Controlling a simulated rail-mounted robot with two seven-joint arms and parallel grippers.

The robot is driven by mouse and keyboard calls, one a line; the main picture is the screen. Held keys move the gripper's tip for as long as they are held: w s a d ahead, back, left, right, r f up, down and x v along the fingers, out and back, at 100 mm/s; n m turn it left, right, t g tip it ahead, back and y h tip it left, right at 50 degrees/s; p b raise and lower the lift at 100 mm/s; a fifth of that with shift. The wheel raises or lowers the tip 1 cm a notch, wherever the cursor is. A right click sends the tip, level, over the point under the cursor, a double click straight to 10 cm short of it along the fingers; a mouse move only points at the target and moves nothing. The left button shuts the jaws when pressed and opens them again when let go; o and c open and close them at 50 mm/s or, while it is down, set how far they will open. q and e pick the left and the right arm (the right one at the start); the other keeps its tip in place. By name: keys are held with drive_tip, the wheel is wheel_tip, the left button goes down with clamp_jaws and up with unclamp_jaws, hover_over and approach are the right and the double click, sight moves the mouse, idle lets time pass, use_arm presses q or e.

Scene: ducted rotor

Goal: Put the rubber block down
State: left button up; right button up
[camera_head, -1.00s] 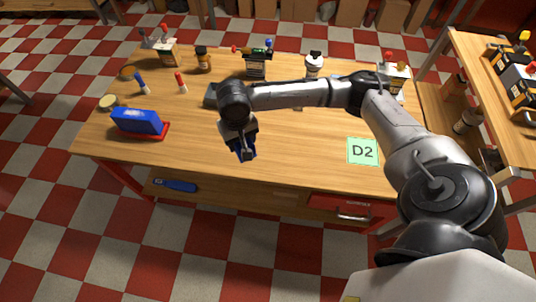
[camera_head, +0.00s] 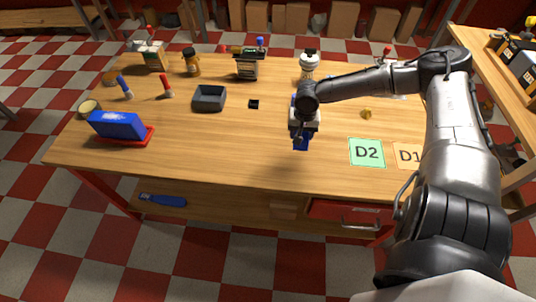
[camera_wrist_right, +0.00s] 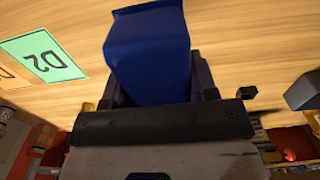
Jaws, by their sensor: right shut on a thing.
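The rubber block is a blue, block-like piece (camera_head: 301,143) held in my right gripper (camera_head: 302,133). The gripper is shut on it, above the wooden bench, to the left of the green D2 card (camera_head: 367,153). In the right wrist view the blue block (camera_wrist_right: 148,50) sticks out between the two dark fingers, and the D2 card (camera_wrist_right: 43,57) lies to its left. Whether the block touches the bench is hard to tell, but it looks held above it. My left gripper is not in view.
An orange D1 card (camera_head: 407,155) lies right of D2, partly behind my arm. A grey tray (camera_head: 209,98), a small black cube (camera_head: 254,104) and a blue block on a red base (camera_head: 118,125) stand to the left. Bottles and tools line the back. The front middle is clear.

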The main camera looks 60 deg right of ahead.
drive_tip(key=shift+w+f+b, duration=0.3)
drive_tip(key=shift+f, duration=0.1)
drive_tip(key=b, duration=0.4)
hover_over(268, 153)
wheel_tip(268, 153, down, 6)
drive_tip(key=shift+w+d+f, duration=0.1)
drive_tip(key=shift+f+b, duration=0.95)
drive_tip(key=shift+f, duration=1.1)
drive_tip(key=o, duration=1.3)
